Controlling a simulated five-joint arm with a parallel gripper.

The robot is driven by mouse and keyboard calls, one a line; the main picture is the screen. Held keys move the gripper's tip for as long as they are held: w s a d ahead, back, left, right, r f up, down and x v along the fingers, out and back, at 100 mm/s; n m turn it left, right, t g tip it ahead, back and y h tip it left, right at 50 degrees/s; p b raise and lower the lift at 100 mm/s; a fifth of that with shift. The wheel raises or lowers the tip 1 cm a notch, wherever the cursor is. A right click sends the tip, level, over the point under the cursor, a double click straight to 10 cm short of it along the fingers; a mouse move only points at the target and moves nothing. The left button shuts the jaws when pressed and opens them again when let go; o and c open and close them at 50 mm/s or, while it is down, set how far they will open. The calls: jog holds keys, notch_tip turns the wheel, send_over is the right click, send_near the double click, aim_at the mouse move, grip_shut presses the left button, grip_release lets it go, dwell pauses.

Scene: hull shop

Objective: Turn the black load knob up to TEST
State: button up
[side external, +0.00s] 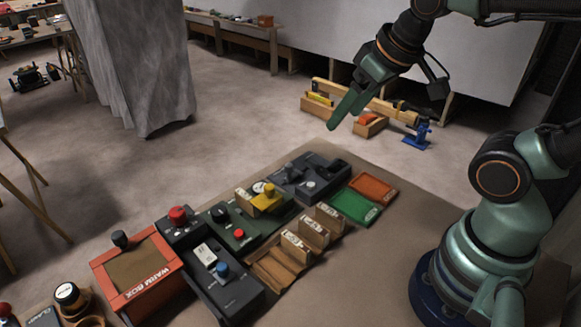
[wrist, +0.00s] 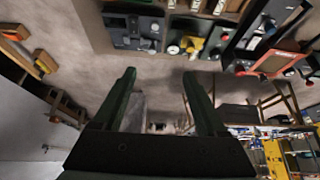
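Several black knobs show in the side view: one on the green box (side external: 220,211) beside a red button, one on the red-orange WARM BOX (side external: 120,238), and dark fittings on the dark grey box (side external: 310,182) at the back. No LOAD or TEST lettering is readable, so I cannot tell which is the load knob or where it points. My gripper (side external: 347,113) is high above the floor beyond the table's back edge, apart from all the boxes. In the wrist view my gripper (wrist: 160,75) is open, with nothing between its fingers. The boxes lie along that view's top edge.
On the table are a yellow fitting (side external: 267,196), a red button (side external: 178,215), a blue knob (side external: 222,269), wooden slotted holders (side external: 295,244), and green (side external: 354,205) and orange trays (side external: 373,186). The table's right part is bare. A grey draped column (side external: 130,65) stands behind.

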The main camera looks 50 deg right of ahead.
jog(key=w+a+r+n+g, duration=0.1)
jog(key=w+a+n+g, duration=0.1)
jog(key=w+a, duration=0.25)
jog(key=n+g, duration=0.4)
jog(key=n, duration=0.3)
send_over(218, 210)
notch_tip(218, 210, down, 11)
notch_tip(218, 210, down, 12)
grip_shut()
